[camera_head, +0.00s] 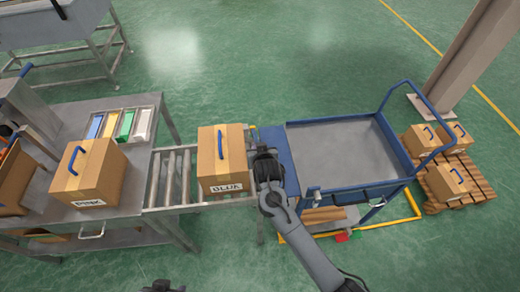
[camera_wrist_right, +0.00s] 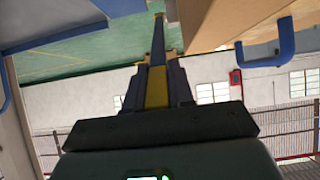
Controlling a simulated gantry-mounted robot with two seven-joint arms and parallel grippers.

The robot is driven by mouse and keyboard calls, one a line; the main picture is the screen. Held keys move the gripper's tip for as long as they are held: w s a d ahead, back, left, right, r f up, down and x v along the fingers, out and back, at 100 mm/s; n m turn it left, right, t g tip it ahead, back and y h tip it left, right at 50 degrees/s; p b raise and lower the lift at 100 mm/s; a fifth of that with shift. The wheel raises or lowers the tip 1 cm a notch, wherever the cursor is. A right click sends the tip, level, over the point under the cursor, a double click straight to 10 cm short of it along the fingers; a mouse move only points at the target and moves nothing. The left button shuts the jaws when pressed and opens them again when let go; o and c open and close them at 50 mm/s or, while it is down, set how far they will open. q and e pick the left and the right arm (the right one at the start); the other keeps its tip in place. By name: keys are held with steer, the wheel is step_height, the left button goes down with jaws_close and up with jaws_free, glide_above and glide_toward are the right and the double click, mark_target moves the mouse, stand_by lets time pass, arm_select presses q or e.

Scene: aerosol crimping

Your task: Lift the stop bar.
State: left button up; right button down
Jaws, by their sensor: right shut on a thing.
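The stop bar (camera_wrist_right: 157,88) shows in the right wrist view as a narrow bar with a yellow section and a darker far end. My right gripper (camera_wrist_right: 157,75) is shut on it, with one finger on each side. In the head view my right gripper (camera_head: 265,165) is at the right end of the roller conveyor, beside the box labelled BLUE (camera_head: 210,166), and its arm hides most of the bar. A dark part at the bottom edge of the head view seems to be my left gripper (camera_head: 162,286); its fingers cannot be made out.
The roller conveyor (camera_head: 157,180) runs from the steel table to the blue cart (camera_head: 397,150), whose tray is empty. A box labelled PINK (camera_head: 100,165) stands on the table near colored bins (camera_head: 125,124). Several boxes sit on a pallet (camera_head: 477,180) at right.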

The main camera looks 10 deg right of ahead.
steer(key=shift+w+r, duration=0.2)
steer(key=shift+r, duration=0.05)
stand_by(0.3)
steer(key=c, duration=1.1)
jaws_free()
steer(key=shift+o, duration=0.2)
steer(key=shift+r, duration=0.1)
steer(key=shift+s+r+p, duration=0.15)
steer(key=shift+s+p, duration=0.05)
steer(key=shift+p, duration=0.1)
steer(key=p+v, duration=0.2)
steer(key=v, duration=0.8)
